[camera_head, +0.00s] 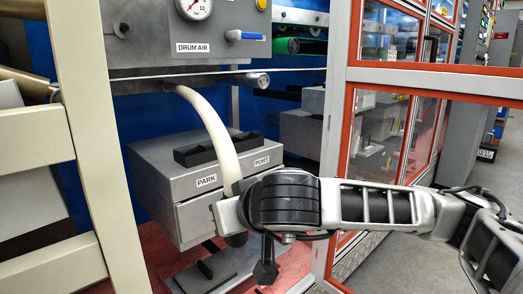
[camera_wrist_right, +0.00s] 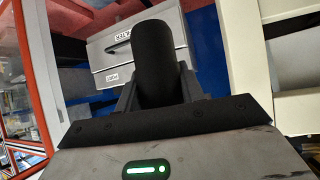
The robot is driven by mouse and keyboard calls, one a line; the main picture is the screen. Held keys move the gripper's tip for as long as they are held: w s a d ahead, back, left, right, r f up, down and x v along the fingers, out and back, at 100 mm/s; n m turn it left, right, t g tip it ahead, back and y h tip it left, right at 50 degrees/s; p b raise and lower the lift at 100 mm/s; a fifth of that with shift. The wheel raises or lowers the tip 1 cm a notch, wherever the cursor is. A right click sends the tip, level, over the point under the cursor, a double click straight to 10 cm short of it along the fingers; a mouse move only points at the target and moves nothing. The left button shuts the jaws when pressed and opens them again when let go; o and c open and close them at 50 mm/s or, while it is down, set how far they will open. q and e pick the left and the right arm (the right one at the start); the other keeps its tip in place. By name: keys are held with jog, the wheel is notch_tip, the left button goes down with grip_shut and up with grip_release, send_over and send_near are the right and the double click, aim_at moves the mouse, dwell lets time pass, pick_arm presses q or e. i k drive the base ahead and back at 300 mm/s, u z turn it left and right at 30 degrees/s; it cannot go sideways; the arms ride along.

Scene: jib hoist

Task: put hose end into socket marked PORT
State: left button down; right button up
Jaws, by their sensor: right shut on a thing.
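A cream hose (camera_head: 215,125) hangs in a curve from under the panel. My right gripper (camera_head: 232,208) comes in from the right and is shut on it near its lower end. The dark hose end (camera_head: 236,240) points down below the fingers; a dark cylinder (camera_wrist_right: 154,60) stands between the fingers in the right wrist view. The grey box (camera_head: 165,160) behind carries a PARK label (camera_head: 206,181) and a PORT label (camera_head: 262,160). The gripper is in front of the box, below and left of the PORT label. The socket openings cannot be made out. My left gripper is out of view.
A cream frame post (camera_head: 85,120) stands at the left. A red-edged glass cabinet (camera_head: 345,130) stands at the right, behind my arm. The DRUM AIR panel (camera_head: 185,30) with a gauge and blue lever is above. A red surface (camera_head: 290,268) lies below the box.

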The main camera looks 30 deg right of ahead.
aim_at(247, 145)
jog(key=z, duration=0.75)
jog(key=i, duration=0.4)
jog(key=u, duration=1.05)
